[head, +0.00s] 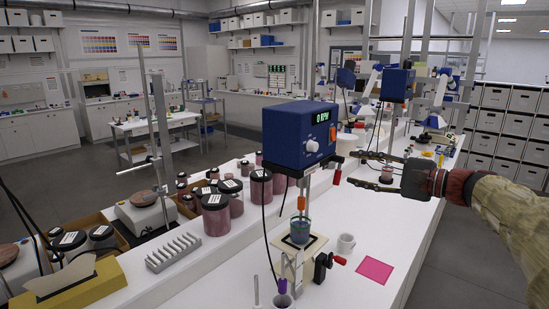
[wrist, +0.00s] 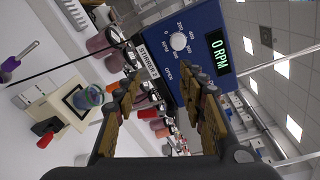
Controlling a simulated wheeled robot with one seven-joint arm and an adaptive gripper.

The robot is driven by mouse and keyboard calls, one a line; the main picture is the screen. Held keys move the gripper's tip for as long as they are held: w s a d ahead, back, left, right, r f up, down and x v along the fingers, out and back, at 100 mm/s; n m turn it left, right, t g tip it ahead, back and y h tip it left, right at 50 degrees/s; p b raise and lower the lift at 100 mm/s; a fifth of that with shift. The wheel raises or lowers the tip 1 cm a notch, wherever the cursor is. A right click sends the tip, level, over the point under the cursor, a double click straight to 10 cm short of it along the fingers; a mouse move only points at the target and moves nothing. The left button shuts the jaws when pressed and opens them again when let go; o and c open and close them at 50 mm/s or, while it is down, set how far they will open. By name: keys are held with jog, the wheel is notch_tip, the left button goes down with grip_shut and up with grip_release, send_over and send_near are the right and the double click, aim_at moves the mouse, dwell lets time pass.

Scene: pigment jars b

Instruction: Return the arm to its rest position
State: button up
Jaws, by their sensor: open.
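My gripper (head: 354,169) is open and empty. In the head view it reaches in from the right, above the white bench and just right of the blue overhead stirrer (head: 299,136). In the wrist view its two fingers stand apart (wrist: 164,84), with the stirrer's blue housing (wrist: 203,48) beyond them; its display reads 0 RPM. My arm extends to the right edge of the head view. I see no marker for a rest position.
A beaker (head: 300,230) stands under the stirrer. Near it are a white mug (head: 346,243), a pink square (head: 375,271) and a black clamp knob (head: 322,267). Lidded jars (head: 216,214) stand to the left. The floor at right (head: 455,260) is clear.

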jog(key=s+a+f+n+g+h, duration=0.1)
jog(key=s+f+n+g+h, duration=0.15)
jog(key=s+f, duration=0.55)
jog(key=s+a+f+n+g+h, duration=0.1)
jog(key=s+f+g+h, duration=0.3)
jog(key=f, duration=0.8)
jog(key=s+a+f+n+g+h, duration=0.15)
jog(key=s+f+n, duration=0.25)
jog(key=s, duration=0.6)
jog(key=s+a+f+n+h, duration=0.1)
jog(key=s+f+n+h, duration=0.25)
jog(key=s, duration=0.55)
jog(key=s+a+r+n+t, duration=0.1)
jog(key=s+a+n, duration=0.1)
jog(key=s+a, duration=0.2)
jog(key=shift+s+r+n, duration=0.25)
jog(key=shift+r+n, duration=0.15)
jog(key=shift+c, duration=0.2)
